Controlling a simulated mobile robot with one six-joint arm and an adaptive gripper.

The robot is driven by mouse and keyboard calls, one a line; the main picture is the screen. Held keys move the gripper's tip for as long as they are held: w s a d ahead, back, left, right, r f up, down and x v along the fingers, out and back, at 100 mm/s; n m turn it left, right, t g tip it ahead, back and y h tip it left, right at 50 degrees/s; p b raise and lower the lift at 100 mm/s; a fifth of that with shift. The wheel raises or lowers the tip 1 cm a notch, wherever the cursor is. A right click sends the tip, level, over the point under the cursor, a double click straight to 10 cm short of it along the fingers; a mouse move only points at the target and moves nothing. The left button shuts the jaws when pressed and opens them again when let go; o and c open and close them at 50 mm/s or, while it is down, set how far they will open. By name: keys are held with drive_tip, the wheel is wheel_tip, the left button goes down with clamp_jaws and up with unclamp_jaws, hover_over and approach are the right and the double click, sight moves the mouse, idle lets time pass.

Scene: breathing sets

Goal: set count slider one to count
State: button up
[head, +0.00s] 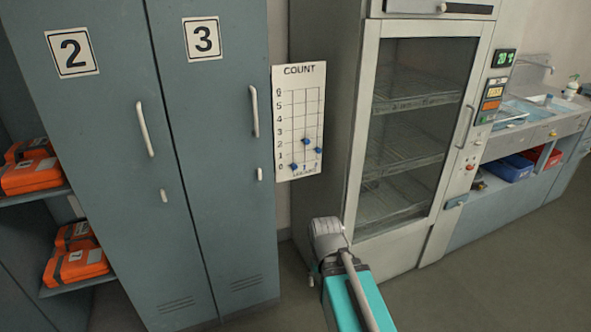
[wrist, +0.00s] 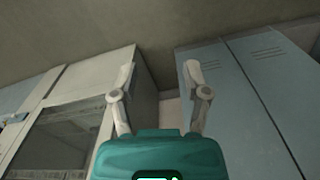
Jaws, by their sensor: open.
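The white COUNT board (head: 298,120) hangs in the head view between locker 3 and the glass-door cabinet. It has vertical slots, a number scale at its left side and three blue slider knobs. The left knob (head: 293,167) is lowest, near the bottom of the scale. The middle knob (head: 306,141) is highest, and the right knob (head: 319,150) sits a little below it. In the wrist view my gripper (wrist: 160,82) is open, with nothing between its fingers. In the head view my arm is at the bottom centre, below the board and apart from it; the fingers are not clear there.
Grey-blue lockers (head: 205,150) stand left of the board, their handles sticking out. The glass-door cabinet (head: 415,130) stands right of it and juts forward. Orange cases (head: 32,175) lie on shelves at far left. A sink counter (head: 535,115) is at right. Open floor (head: 500,270) lies at lower right.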

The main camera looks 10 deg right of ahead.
drive_tip(key=w+a+f+m+t+y+b, duration=0.1)
drive_tip(key=w+a+m+t+y+b, duration=0.3)
drive_tip(key=w, duration=0.4)
drive_tip(key=m+t+b, duration=0.6)
drive_tip(key=m+t, duration=0.7)
drive_tip(key=m, duration=1.9)
approach(295, 168)
drive_tip(key=v, duration=0.4)
drive_tip(key=shift+w+d+f, duration=0.1)
drive_tip(key=shift+d+f, duration=0.05)
drive_tip(key=shift+f, duration=0.15)
drive_tip(key=shift+w, duration=0.1)
drive_tip(key=x, duration=1.3)
drive_tip(key=shift+w+a+r, duration=0.2)
drive_tip(key=shift+w+r, duration=0.1)
